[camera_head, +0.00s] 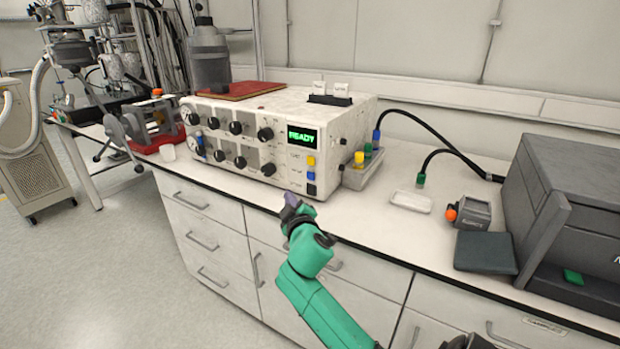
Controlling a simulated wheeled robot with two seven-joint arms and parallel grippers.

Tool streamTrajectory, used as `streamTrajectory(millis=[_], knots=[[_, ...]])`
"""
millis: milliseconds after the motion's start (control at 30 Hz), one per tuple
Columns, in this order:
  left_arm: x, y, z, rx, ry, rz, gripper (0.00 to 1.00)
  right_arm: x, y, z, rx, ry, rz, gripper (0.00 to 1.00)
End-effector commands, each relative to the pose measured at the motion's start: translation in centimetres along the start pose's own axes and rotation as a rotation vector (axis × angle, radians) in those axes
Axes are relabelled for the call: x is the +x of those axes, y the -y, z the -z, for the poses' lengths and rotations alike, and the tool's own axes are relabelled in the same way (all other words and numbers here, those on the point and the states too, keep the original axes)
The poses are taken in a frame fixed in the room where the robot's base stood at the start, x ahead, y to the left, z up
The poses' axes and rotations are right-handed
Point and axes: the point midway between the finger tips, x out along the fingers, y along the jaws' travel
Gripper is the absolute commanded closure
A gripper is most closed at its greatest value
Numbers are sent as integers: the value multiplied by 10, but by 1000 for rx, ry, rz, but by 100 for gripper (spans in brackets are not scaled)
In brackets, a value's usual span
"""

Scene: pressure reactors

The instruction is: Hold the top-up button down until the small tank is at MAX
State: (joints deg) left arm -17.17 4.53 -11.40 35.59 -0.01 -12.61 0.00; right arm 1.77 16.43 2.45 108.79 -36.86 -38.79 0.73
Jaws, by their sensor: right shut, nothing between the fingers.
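A white control unit (235,135) with black knobs and a green lit display reading READY (303,136) stands on the bench. Right of its front are a yellow button (311,161), a blue button (311,175) and a dark button (311,190); their labels are too small to read, so I cannot tell which is top-up. A small translucent tank (362,174) with yellow and green caps stands at the unit's right side; its level and MAX mark are not readable. My right gripper (291,199) is shut and empty, just in front of the unit's lower edge, left of the buttons.
A white dish (410,202), a grey device with an orange knob (472,212), a dark pad (486,253) and a large grey box (565,205) stand to the right. A red stand (158,139) is at the left. Bench between tank and dish is clear.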

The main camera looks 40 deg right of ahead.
Motion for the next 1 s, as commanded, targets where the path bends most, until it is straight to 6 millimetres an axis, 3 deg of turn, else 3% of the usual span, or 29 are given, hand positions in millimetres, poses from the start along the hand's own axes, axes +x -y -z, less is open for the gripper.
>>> streamTrajectory(millis=[500, 1000], knots=[[0, 0, 0, 0, 1, 0, 100, 50, -36, -36, 0, 2, -1, 100], [-1, 0, -1, 2, 2, 0, 100, 56, -41, -42, 1, 2, 0, 100]])
